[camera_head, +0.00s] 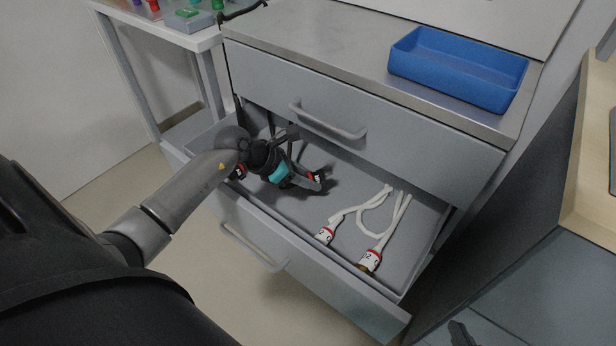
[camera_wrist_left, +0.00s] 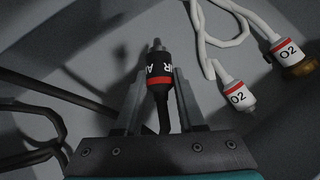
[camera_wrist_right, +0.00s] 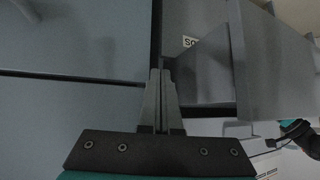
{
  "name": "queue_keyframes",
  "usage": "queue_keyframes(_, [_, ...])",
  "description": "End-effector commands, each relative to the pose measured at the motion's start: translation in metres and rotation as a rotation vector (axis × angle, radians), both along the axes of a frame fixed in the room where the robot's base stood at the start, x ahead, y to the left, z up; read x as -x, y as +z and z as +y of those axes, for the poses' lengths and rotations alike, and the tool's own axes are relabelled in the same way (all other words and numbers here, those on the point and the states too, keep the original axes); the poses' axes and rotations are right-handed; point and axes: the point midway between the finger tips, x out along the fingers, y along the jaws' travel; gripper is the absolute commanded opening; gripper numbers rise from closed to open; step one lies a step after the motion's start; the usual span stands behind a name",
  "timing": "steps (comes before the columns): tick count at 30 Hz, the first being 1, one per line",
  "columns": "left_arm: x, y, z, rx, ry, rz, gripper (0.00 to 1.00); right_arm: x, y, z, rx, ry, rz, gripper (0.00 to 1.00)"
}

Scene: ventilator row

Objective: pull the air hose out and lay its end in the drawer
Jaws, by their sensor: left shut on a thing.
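The black air hose end (camera_wrist_left: 159,72), with a red band and an "AIR" label, is between the fingers of my left gripper (camera_wrist_left: 158,98). In the head view, my left gripper (camera_head: 305,182) reaches down into the open lower drawer (camera_head: 345,272), with the air hose end (camera_head: 318,176) at its tips. Whether the hose end touches the drawer floor is unclear. My right gripper (camera_wrist_right: 160,85) has its fingers together with nothing visible between them. It only just shows at the bottom of the head view (camera_head: 461,334), away from the drawer.
Two white O2 hoses with connectors (camera_head: 325,234) (camera_head: 370,260) lie in the drawer's right part. Another black, red-banded connector (camera_head: 238,173) is near the drawer's left side. The upper drawer (camera_head: 350,118) is closed. A blue tray (camera_head: 455,80) stands on the cabinet top.

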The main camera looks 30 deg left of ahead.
Motion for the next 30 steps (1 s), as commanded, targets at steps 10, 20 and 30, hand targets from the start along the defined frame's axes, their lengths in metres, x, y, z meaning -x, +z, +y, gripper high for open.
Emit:
queue_keyframes(10, [0.0, -0.017, 0.0, 0.0, -0.001, -0.001, 0.0, -0.011, 0.004, 0.028, -0.12, 0.024, -0.218, 0.0])
queue_keyframes(20, [-0.001, -0.031, 0.0, 0.001, 0.001, -0.002, 0.0, -0.01, 0.017, 0.048, -0.245, 0.027, -0.423, 0.0])
queue_keyframes(30, [0.0, -0.041, 0.0, 0.0, 0.001, -0.001, 0.0, -0.002, 0.031, 0.057, -0.335, 0.016, -0.57, 0.0])
